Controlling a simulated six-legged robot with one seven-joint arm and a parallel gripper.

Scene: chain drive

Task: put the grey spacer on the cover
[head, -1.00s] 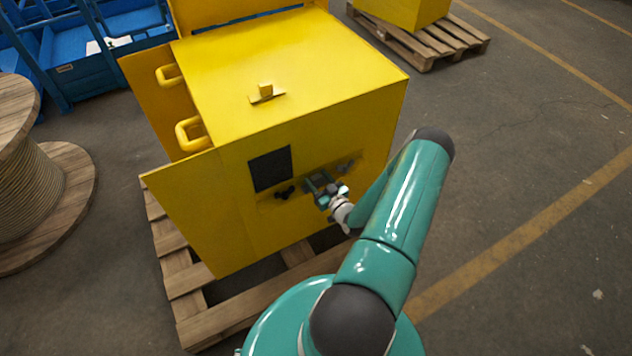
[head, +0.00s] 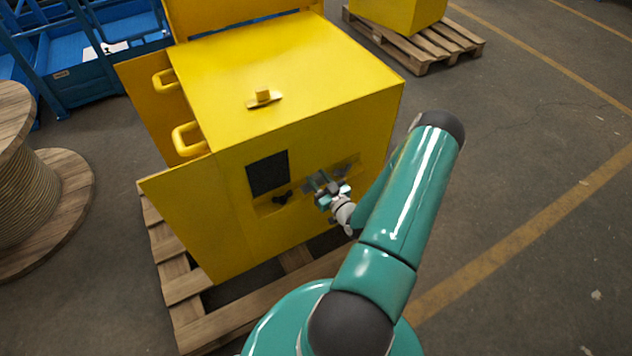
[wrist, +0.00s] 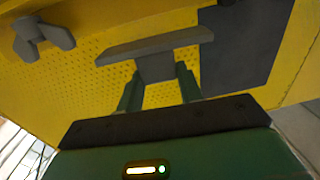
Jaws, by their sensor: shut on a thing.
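The grey spacer (wrist: 154,62) is a flat bar with a block on its underside. In the wrist view my gripper (wrist: 159,86) is shut on that block, with a green finger on each side. In the head view my gripper (head: 324,186) is in front of the yellow box's front face, and the spacer is small and hard to make out there. The yellow box (head: 330,115) has a perforated yellow surface (wrist: 110,82) behind the spacer in the wrist view. I cannot tell which yellow part is the cover, or whether the spacer touches it.
A dark three-armed knob (head: 283,197) and a black panel (head: 268,173) are on the front face, close to my gripper. A yellow block on a small plate (head: 264,98) sits on top. Yellow handles (head: 188,140) are at left. A wooden pallet (head: 185,285) lies underneath.

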